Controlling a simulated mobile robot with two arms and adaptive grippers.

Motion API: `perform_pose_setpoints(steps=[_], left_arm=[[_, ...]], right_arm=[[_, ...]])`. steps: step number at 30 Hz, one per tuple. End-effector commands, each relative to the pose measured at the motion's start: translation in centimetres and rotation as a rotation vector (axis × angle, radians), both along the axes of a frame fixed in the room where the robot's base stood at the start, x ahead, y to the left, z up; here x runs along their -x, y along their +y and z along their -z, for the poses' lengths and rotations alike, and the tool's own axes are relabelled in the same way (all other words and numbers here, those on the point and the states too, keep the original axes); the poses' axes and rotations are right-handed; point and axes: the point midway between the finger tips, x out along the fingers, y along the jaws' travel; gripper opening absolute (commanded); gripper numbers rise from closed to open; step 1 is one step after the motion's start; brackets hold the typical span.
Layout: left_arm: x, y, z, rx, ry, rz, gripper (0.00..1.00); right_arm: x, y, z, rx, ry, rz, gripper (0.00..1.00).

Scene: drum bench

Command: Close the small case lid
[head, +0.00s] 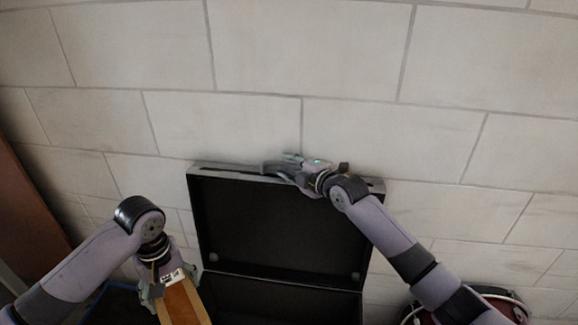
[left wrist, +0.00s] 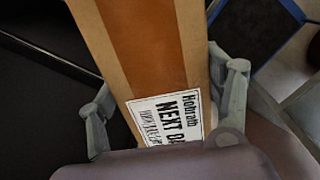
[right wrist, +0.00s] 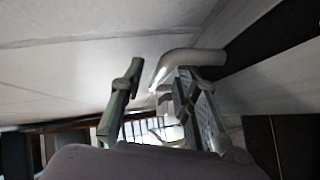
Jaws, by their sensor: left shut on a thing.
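The small black case stands open, with its lid (head: 275,225) raised upright near the wall and its dark lower part (head: 290,300) below. My right gripper (head: 282,166) is at the lid's top edge; its fingers are apart. In the right wrist view, a pale bent handle (right wrist: 190,58) runs by the fingers (right wrist: 160,105); I cannot tell whether they touch it. My left gripper (head: 172,283) is shut on a brown box (head: 185,303) beside the case, left of it. The left wrist view shows the box (left wrist: 145,45) with a white printed label between the fingers (left wrist: 165,110).
A pale block wall (head: 310,60) rises behind the lid, leaving little room there. A round dark red thing with a pale rim (head: 510,300) stands at the lower right. A brown panel (head: 30,210) is at the far left.

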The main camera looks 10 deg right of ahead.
Motion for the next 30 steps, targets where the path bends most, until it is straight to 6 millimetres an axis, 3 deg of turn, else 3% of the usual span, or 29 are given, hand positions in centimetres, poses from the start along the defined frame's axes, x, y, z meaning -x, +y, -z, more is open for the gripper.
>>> perform_pose_setpoints(steps=[10, 23, 30], left_arm=[[-0.06, -0.03, -0.12, 0.001, -0.003, 0.000, 0.25], [-0.06, -0.02, -0.11, 0.001, -0.003, 0.000, 0.25], [-0.06, -0.02, -0.11, 0.001, -0.003, 0.000, 0.25]], right_arm=[[-0.22, 0.15, 0.04, -0.001, 0.000, -0.001, 0.29], [-0.20, 0.13, 0.05, -0.001, 0.000, -0.001, 0.00], [-0.19, 0.12, 0.09, -0.001, 0.001, 0.000, 0.00]])
